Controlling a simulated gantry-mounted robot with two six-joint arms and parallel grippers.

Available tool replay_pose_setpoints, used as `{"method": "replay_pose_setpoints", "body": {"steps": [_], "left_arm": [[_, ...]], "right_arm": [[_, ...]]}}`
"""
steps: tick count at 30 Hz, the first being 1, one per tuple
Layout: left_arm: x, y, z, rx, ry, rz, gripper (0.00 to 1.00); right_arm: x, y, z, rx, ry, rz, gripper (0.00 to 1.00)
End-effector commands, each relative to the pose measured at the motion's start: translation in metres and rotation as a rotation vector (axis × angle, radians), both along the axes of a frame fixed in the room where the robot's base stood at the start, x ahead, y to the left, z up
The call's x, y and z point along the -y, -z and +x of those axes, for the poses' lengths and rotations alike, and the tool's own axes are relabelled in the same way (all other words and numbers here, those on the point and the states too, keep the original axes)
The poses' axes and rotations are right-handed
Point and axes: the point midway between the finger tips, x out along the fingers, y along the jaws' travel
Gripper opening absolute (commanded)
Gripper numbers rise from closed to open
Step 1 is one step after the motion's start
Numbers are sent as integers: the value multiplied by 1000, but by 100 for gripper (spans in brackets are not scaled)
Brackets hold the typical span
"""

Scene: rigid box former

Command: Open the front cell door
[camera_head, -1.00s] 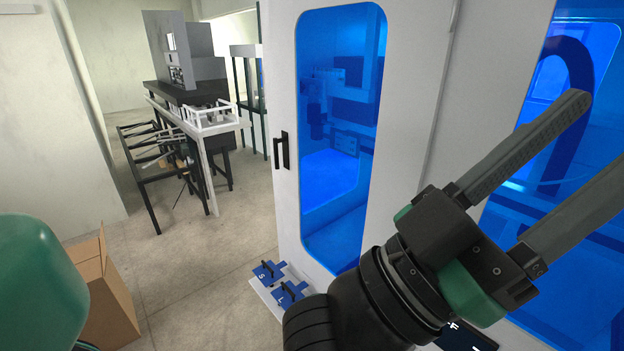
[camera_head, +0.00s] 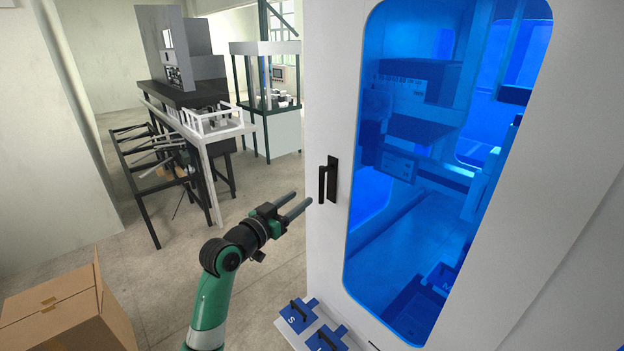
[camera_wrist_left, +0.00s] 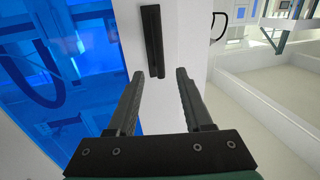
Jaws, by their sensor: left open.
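The front cell door is a white panel with a tall blue window (camera_head: 400,215); it looks shut. Its black vertical handle (camera_head: 328,181) is on the door's left side. My left gripper (camera_head: 298,204) is open and empty, just left of the handle and slightly below it, with its fingers pointing toward it. In the left wrist view the handle (camera_wrist_left: 152,42) lies beyond the open fingertips (camera_wrist_left: 160,72), roughly between their lines and apart from them. My right gripper is in neither current view.
Blue blocks with black handles (camera_head: 299,315) sit on a white shelf below the door. A cardboard box (camera_head: 65,315) stands at the lower left. A dark metal frame bench (camera_head: 150,165) stands behind. The floor between is clear.

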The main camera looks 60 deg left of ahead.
Motion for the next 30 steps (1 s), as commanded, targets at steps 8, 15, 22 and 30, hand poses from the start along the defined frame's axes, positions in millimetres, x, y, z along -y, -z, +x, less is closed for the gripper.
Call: {"method": "replay_pose_setpoints", "body": {"steps": [8, 15, 22, 30], "left_arm": [[-10, 6, 21, 3, 3, 4, 51], [-32, -3, 65, 0, 4, -1, 51], [-48, -3, 95, 0, 3, 1, 51], [-53, -1, 104, 2, 3, 2, 51]], "right_arm": [[0, 26, 0, 0, -1, 0, 50], [0, 49, 1, -2, -1, 0, 50], [0, 42, 0, 1, -1, 0, 50], [0, 42, 0, 0, -1, 0, 50]]}}
